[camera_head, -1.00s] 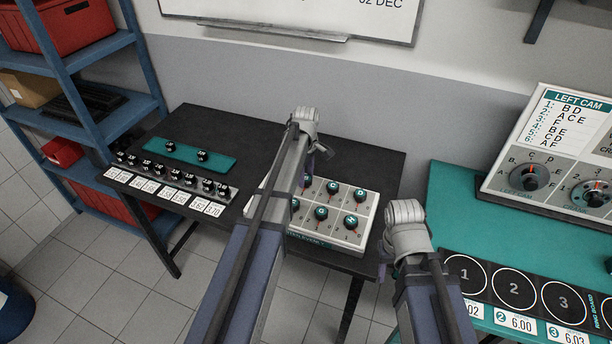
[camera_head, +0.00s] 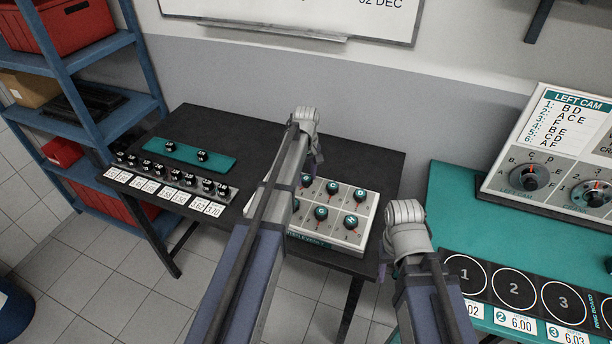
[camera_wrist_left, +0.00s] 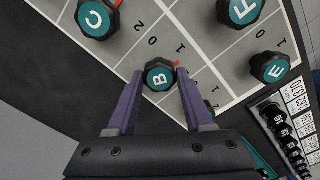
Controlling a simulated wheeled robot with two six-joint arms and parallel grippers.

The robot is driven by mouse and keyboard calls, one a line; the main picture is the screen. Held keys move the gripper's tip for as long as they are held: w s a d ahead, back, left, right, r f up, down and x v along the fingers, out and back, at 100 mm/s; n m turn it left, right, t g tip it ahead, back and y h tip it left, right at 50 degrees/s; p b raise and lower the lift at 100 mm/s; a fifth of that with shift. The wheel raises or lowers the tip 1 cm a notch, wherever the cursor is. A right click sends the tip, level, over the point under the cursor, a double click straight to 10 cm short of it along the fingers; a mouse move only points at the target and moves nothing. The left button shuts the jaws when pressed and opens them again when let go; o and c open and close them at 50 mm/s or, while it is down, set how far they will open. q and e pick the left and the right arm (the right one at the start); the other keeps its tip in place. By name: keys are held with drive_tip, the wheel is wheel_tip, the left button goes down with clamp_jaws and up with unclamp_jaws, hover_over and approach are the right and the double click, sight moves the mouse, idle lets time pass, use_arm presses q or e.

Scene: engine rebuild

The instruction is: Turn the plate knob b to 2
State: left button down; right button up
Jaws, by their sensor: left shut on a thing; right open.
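The plate is a light panel (camera_head: 368,211) with several dark knobs with teal lettered caps, on the black table. In the left wrist view, plate knob B (camera_wrist_left: 159,76) sits between the two purple fingers of my left gripper (camera_wrist_left: 160,74), which is shut on it. A red mark shows at the knob's right edge, near a printed 1. In the head view my left arm hides knob B, and only part of the left gripper (camera_head: 317,150) shows. My right gripper (camera_head: 384,258) is open at the table's right edge, mostly hidden by its wrist.
Neighbouring knobs C (camera_wrist_left: 96,18), F (camera_wrist_left: 240,10) and E (camera_wrist_left: 270,67) stand close around. A row of black lettered pieces (camera_head: 170,174) and a teal strip (camera_head: 190,154) lie at the left of the table. A teal bench (camera_head: 450,190) stands at the right.

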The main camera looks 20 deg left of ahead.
sight(306, 178)
use_arm(q)
drive_tip(key=m, duration=0.6)
idle(0.6)
drive_tip(key=shift+c, duration=1.5)
unclamp_jaws()
drive_tip(key=shift+r, duration=0.1)
wheel_tip(306, 178, up, 8)
drive_tip(key=p, duration=0.8)
drive_tip(key=shift+f, duration=0.2)
